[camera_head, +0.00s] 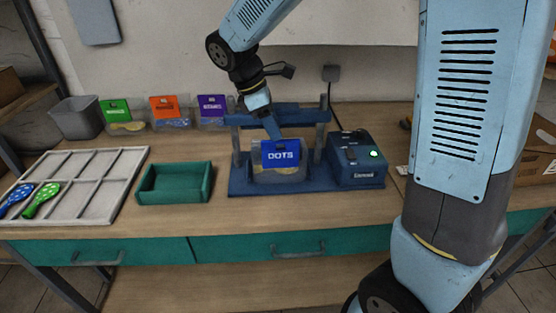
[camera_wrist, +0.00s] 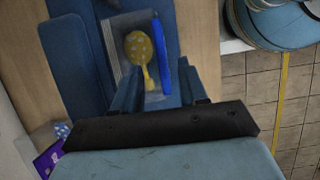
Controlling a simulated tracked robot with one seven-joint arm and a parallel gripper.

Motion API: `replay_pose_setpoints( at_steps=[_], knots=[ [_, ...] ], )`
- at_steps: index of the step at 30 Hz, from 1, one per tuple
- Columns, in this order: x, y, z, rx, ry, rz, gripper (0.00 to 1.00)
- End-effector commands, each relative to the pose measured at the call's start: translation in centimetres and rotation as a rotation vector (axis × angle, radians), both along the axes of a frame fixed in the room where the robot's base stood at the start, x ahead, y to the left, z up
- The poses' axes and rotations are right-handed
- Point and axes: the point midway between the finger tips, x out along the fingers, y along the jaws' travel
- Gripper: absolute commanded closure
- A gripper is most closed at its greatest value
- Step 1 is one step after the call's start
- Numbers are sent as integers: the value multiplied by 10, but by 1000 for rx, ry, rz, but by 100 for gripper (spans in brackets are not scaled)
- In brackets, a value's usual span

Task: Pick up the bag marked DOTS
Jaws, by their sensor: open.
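The DOTS bag (camera_head: 280,175) is a clear pouch with a blue label. It stands on the base of the blue press (camera_head: 240,186), between its posts. In the wrist view I look down into the bag (camera_wrist: 126,75), with a yellow dotted balloon (camera_wrist: 137,45) inside and the blue label (camera_wrist: 160,55) edge-on. My gripper (camera_head: 272,132) comes down over the bag from behind. In the wrist view my gripper (camera_wrist: 160,78) is open, its fingers on either side of the bag's near part. I cannot tell if they touch it.
Bags with green (camera_head: 116,110), orange (camera_head: 168,108) and purple (camera_head: 212,106) labels stand behind. An empty green tray (camera_head: 175,183) and a divided tray (camera_head: 100,205) with two balloons lie left. The press posts flank my gripper.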

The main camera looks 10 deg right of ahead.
Motion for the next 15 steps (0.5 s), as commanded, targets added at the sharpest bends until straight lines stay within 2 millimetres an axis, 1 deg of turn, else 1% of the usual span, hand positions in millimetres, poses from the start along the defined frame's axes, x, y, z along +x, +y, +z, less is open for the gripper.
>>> replay_pose_setpoints(
  at_steps=[1, 3, 11, 15],
  knots=[
    [0, -3, -7, -2, 3, -1, 57],
    [0, -6, -13, -1, 1, 0, 57],
    [-1, -11, -27, -1, 1, 0, 57],
    [-3, -18, -46, -2, 3, 0, 57]
  ],
)
